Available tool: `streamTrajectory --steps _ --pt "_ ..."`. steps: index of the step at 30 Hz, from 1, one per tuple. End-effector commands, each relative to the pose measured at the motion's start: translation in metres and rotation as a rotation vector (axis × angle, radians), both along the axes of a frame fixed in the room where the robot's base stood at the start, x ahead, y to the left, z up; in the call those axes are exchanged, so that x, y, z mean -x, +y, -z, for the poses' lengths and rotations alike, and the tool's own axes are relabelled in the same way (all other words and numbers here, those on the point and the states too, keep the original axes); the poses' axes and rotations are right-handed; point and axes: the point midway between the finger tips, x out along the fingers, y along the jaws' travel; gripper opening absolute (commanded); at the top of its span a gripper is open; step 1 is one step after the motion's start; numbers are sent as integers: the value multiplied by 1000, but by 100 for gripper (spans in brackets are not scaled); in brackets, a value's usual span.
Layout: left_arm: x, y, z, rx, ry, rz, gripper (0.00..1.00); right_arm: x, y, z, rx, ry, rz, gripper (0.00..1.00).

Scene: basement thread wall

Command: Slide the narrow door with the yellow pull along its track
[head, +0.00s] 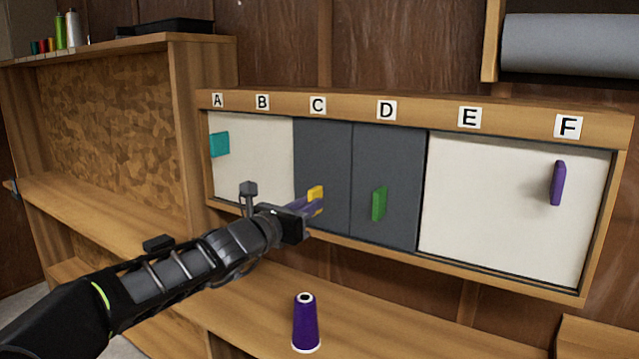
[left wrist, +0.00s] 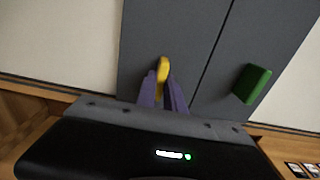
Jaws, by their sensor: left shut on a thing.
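The narrow dark grey door (head: 322,165) with the yellow pull (head: 316,192) sits below the label C in the wall cabinet. My left gripper (head: 313,203) is at this pull, with its purple fingers shut on it. In the left wrist view the fingers (left wrist: 162,92) close around the yellow pull (left wrist: 163,69), against the grey door (left wrist: 165,30). The lower part of the pull is hidden between the fingers. My right gripper is not in view.
A second grey door with a green pull (head: 379,204) stands directly right, under D. White doors flank them, with a teal pull (head: 219,144) at left and a purple pull (head: 558,183) at right. A purple thread cone (head: 306,323) stands on the wooden bench below.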

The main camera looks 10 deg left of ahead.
Motion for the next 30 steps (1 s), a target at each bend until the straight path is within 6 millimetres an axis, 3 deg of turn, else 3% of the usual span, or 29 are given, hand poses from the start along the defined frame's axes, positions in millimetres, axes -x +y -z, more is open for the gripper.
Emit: streamTrajectory --steps 7,30 --pt "-8 18 -6 -2 1 -4 0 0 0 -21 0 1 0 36" --pt "-50 126 -6 1 0 -3 0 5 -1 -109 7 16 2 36"
